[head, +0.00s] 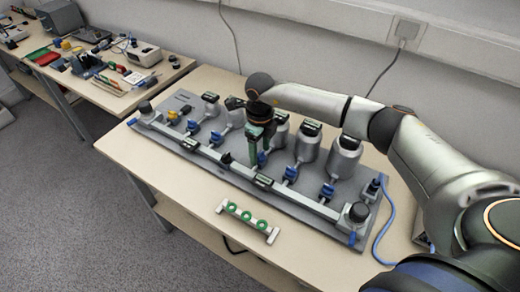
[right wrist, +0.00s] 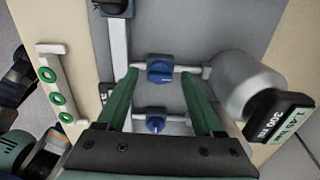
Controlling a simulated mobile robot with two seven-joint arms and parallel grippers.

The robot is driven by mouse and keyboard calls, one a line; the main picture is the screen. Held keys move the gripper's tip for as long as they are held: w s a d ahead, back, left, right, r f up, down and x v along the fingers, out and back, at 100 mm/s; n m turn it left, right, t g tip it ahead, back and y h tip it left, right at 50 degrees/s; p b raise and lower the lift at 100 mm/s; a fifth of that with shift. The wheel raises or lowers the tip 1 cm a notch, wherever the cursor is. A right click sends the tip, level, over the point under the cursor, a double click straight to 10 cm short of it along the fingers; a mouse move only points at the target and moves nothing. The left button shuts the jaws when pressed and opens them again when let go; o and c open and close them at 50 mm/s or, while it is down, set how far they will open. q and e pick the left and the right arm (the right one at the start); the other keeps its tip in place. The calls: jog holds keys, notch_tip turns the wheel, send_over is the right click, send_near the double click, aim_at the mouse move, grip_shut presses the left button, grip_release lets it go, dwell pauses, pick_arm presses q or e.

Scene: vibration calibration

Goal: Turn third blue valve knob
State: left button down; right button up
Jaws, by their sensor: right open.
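The blue valve knobs stand in a row on the grey board (head: 310,210), each on a short pipe between a flask and the long front pipe. The third blue knob (head: 262,158) is partly hidden by my right gripper (head: 260,153), which points down over it. In the right wrist view, my right gripper (right wrist: 159,75) is open, with green fingers apart. A blue knob (right wrist: 160,70) shows between its fingertips. Another blue knob (right wrist: 155,121) shows lower, between the fingers in the picture. I cannot tell whether the fingers touch a knob. My left gripper is not in view.
Grey flasks (head: 312,143) with displays stand behind the knobs; one flask (right wrist: 245,85) is close to the right finger. A white rack with green rings (head: 246,219) lies in front of the board. A blue cable (head: 385,225) runs at right. The table front is mostly clear.

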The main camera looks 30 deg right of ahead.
aim_at(260, 154)
notch_tip(260, 154, up, 13)
jog(key=shift+f, duration=0.2)
jog(key=shift+f, duration=0.1)
dwell(0.5)
